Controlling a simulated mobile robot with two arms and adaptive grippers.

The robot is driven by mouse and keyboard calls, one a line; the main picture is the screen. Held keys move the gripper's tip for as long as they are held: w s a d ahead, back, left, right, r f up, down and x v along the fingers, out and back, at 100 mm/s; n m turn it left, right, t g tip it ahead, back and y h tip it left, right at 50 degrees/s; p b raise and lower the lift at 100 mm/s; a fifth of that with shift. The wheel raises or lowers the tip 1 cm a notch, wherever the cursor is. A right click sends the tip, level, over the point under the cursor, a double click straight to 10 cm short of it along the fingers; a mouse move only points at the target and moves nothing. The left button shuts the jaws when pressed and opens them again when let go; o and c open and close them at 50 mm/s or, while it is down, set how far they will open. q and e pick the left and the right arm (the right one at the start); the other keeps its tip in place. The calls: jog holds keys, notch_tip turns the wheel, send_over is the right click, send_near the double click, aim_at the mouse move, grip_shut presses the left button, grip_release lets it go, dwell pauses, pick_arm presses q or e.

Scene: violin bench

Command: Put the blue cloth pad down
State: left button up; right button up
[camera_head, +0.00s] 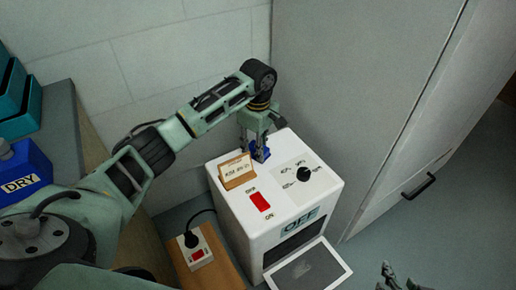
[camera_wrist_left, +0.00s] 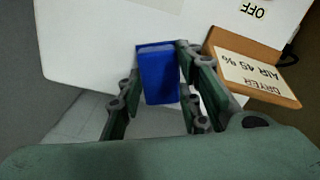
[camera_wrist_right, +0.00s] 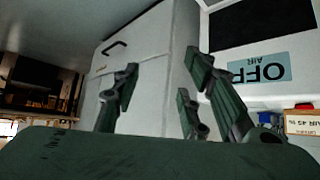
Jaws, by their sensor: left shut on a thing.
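The blue cloth pad (camera_head: 260,150) is at the back of the white dryer's top in the head view. My left gripper (camera_head: 258,143) reaches down over it and is shut on it. In the left wrist view the blue pad (camera_wrist_left: 158,75) stands between the two fingers (camera_wrist_left: 160,85), over the white top. I cannot tell whether the pad touches the top. My right gripper (camera_head: 392,276) is at the lower right of the head view, low in front of the dryer. In the right wrist view its fingers (camera_wrist_right: 160,95) are apart with nothing between them.
The white dryer (camera_head: 228,187) has a card stand (camera_head: 237,170), a red switch (camera_head: 260,201), a black knob (camera_head: 303,174) and an open front flap (camera_head: 310,272). A socket block (camera_head: 196,248) lies left of it. A grey cabinet (camera_head: 350,90) stands behind. A blue DRY box (camera_head: 25,170) is far left.

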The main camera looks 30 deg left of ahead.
pick_arm(q)
jog(key=shift+f, duration=0.25)
pick_arm(e)
jog(key=shift+w+a+r, duration=0.1)
jog(key=shift+w+r, duration=0.2)
jog(key=shift+w, duration=0.05)
jog(key=shift+t, duration=0.3)
pick_arm(q)
jog(key=shift+f, duration=0.1)
jog(key=o, duration=1)
pick_arm(e)
jog(key=shift+w+a+r, duration=0.1)
jog(key=shift+w+r, duration=0.1)
jog(key=shift+s, duration=0.1)
pick_arm(q)
jog(key=shift+r+p, duration=1.35)
jog(key=shift+r, duration=4.75)
pick_arm(e)
jog(key=s+d+f+g, duration=0.2)
jog(key=s+g, duration=0.1)
jog(key=s, duration=0.3)
jog(key=s+d+f+g+h, duration=0.1)
jog(key=s+f+g, duration=0.2)
jog(key=s, duration=0.2)
jog(key=shift+s+d, duration=0.4)
pick_arm(q)
jog(key=shift+d, duration=0.1)
pick_arm(e)
jog(key=shift+d, duration=0.1)
